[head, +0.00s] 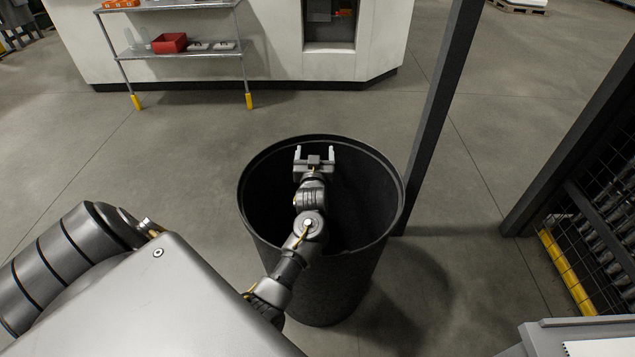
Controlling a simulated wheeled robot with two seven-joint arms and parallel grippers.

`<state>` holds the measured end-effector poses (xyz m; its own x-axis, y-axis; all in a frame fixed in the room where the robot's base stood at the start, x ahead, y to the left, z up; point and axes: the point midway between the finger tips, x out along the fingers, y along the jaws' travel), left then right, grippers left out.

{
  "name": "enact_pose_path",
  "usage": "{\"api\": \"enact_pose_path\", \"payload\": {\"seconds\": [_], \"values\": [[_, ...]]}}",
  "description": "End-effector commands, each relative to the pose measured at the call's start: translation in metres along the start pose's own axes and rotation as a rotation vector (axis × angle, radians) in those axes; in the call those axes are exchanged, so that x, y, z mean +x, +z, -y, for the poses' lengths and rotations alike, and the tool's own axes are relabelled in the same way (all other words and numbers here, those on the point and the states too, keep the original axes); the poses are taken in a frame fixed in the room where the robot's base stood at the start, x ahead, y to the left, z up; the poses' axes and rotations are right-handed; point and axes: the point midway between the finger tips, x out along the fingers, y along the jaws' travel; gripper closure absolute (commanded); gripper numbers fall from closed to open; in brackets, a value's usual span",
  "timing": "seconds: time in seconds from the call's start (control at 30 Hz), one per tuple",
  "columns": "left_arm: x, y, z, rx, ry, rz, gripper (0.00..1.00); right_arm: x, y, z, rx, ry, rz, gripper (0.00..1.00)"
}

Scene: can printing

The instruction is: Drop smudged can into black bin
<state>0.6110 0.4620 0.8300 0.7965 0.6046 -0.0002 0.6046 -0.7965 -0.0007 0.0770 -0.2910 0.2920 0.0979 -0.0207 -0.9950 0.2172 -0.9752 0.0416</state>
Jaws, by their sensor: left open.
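The black bin (385,225) stands on the floor at the middle of the head view, with its round mouth facing up. My left gripper (314,154) is over the mouth of the bin, near its far rim. Its two light fingers are apart and nothing shows between them. No can is in view. The bottom of the bin is dark and partly hidden by my left arm, so I cannot tell what lies inside. My right gripper is not in view.
A dark post (440,110) stands close to the bin's right side. A metal shelf (175,53) with a red box (169,43) stands at the back left. A mesh guard (600,215) is at the right. The floor between bin and shelf is clear.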

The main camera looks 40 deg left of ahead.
Motion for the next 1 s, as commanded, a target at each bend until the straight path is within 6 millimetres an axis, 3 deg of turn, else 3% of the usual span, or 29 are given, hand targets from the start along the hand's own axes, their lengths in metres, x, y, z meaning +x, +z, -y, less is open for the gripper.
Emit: {"api": "enact_pose_path", "payload": {"seconds": [0.3, 0.5, 0.7, 1.0], "values": [[-0.061, 0.002, 0.0, -0.002, 0.001, 0.002, 0.24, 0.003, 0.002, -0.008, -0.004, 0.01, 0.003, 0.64], [-0.09, 0.001, 0.001, -0.002, -0.001, 0.001, 0.24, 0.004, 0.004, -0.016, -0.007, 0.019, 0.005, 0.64], [-0.101, 0.0, 0.001, -0.001, -0.002, 0.0, 0.24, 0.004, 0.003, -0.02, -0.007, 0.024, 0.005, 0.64], [-0.102, 0.0, 0.001, -0.001, -0.001, 0.0, 0.24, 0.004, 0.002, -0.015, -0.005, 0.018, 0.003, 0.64]]}}
